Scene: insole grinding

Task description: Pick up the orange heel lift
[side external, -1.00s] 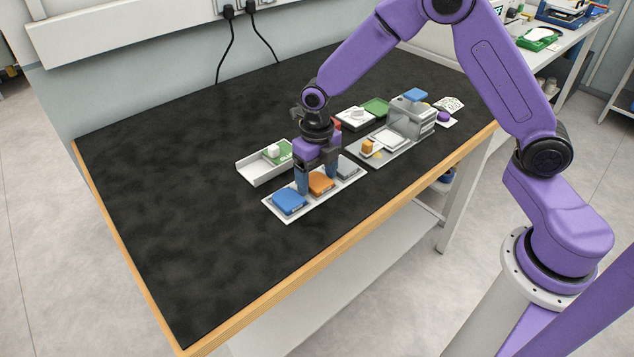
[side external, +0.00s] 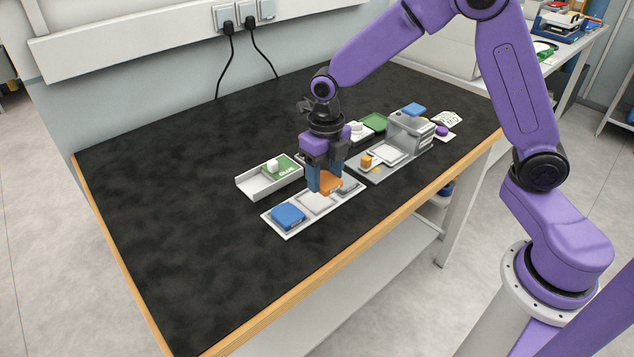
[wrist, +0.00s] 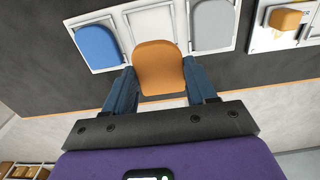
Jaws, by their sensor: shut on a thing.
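The orange heel lift (side external: 329,182) is between the blue fingers of my gripper (side external: 326,180), which is shut on it. It is raised above the white tray (side external: 272,218), over the middle and right part. In the wrist view the orange heel lift (wrist: 160,66) sits between the two fingers of my gripper (wrist: 160,82), touching them at its sides. The tray's middle compartment (side external: 314,202) is bare. A blue heel lift (side external: 288,215) lies in the left compartment, and a grey one (wrist: 211,24) lies in the right compartment, partly hidden by my gripper in the side view.
A white tray with a green card (side external: 262,182) stands behind on the left. A grey machine (side external: 408,132) on a plate with a small orange block (side external: 366,161) stands to the right. The left and front of the black tabletop (side external: 180,250) are clear.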

